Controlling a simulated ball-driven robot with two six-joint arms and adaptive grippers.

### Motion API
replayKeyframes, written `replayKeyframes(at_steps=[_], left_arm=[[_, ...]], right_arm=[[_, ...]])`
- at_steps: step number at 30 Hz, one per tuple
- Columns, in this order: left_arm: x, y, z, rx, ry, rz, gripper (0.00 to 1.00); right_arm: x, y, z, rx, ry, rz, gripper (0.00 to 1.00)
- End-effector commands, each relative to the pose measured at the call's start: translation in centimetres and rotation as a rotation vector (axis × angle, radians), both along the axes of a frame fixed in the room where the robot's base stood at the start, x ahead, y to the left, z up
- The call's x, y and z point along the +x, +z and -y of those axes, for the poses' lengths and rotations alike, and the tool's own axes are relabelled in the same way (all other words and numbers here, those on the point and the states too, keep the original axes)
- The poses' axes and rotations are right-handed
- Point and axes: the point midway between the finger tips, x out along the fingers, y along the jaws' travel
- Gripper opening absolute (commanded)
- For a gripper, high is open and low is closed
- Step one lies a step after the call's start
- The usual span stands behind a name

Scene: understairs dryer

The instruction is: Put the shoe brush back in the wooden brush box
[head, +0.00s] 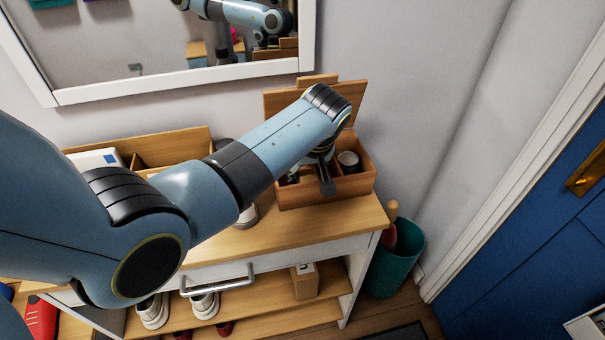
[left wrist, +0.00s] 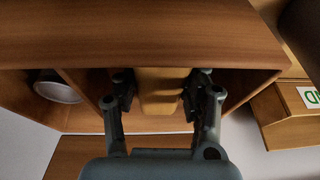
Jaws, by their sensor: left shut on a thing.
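The wooden brush box (head: 325,192) stands open at the right end of the wooden cabinet top, its lid raised at the back. My left gripper (head: 323,182) reaches down into its left part; my arm hides much of the inside. In the left wrist view my left gripper (left wrist: 159,95) is shut on the shoe brush (left wrist: 160,78), a pale yellow-brown wooden piece between the fingers. The brush is within the box's compartment, close to one wall (left wrist: 150,35); whether it touches the bottom cannot be told. My right gripper is not in view.
A round tin (head: 348,160) sits in the box's right compartment. A wooden organiser (head: 180,146) stands at the cabinet's left. A teal bin (head: 400,262) is on the floor to the right. A framed mirror (head: 180,90) hangs behind. The cabinet top's front middle is clear.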

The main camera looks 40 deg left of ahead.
Motion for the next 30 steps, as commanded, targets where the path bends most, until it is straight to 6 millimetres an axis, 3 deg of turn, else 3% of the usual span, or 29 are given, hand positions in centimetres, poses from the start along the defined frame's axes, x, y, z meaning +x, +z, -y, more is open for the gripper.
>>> replayKeyframes(at_steps=[6, 11, 12, 17, 26, 30], left_arm=[[0.1, 0.1, 0.1, 0.001, 0.002, 0.002, 0.08], [0.1, -0.3, 0.1, 0.001, 0.002, 0.002, 0.07], [0.0, -0.3, 0.1, 0.000, 0.002, 0.001, 0.44], [0.1, -0.3, 0.1, 0.001, 0.002, 0.002, 0.65], [0.1, -0.1, 0.1, 0.001, 0.001, 0.003, 0.66], [0.0, 1.4, 0.5, 0.001, 0.001, 0.005, 0.66]], right_arm=[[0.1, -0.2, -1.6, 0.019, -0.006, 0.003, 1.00], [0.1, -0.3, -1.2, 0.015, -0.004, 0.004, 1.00], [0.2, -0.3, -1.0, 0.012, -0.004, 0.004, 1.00], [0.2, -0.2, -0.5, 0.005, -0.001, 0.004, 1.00], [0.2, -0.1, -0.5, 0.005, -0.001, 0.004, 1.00], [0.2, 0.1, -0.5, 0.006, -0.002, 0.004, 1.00]])
